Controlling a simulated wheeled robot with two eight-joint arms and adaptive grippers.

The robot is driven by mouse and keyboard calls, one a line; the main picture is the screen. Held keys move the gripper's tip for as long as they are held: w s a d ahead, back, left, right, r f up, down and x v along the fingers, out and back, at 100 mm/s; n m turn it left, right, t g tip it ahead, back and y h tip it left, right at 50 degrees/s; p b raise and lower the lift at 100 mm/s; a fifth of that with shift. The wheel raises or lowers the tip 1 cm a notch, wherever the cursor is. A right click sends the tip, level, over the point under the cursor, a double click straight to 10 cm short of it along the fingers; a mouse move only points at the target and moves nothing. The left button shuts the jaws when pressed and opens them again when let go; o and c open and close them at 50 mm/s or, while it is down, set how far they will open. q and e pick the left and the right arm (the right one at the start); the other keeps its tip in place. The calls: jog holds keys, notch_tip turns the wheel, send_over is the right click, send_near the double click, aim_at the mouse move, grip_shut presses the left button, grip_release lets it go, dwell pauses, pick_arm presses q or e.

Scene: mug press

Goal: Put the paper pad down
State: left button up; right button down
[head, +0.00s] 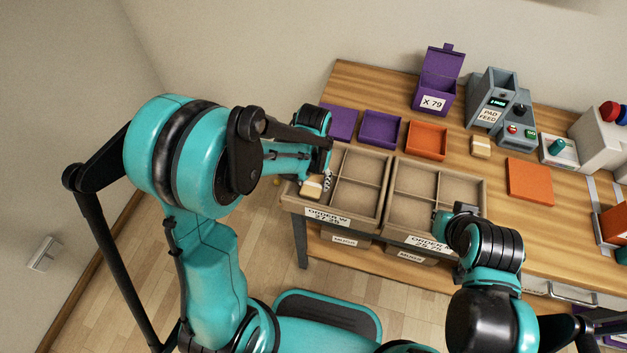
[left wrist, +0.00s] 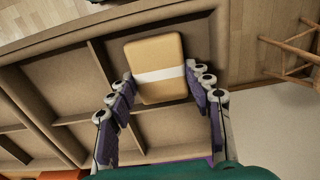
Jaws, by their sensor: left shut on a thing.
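The paper pad, a tan block with a white band (head: 309,190), is at the front left corner compartment of the left order tray (head: 349,218). It also shows in the left wrist view (left wrist: 158,53), between the two fingers of my left gripper (left wrist: 165,82). My left gripper (head: 320,181) is shut on the pad. The pad is over or inside that compartment; I cannot tell if it touches the floor.
A second banded pad (head: 481,147) lies on the wooden table (head: 460,117) below the pad feed machine (head: 491,97). Purple trays (head: 380,129) and an orange tray (head: 427,140) stand behind the order trays. The other visible compartments look empty.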

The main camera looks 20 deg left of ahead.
pick_arm(q)
jog(key=shift+f, duration=0.2)
jog(key=o, duration=0.8)
jog(key=shift+r, duration=0.1)
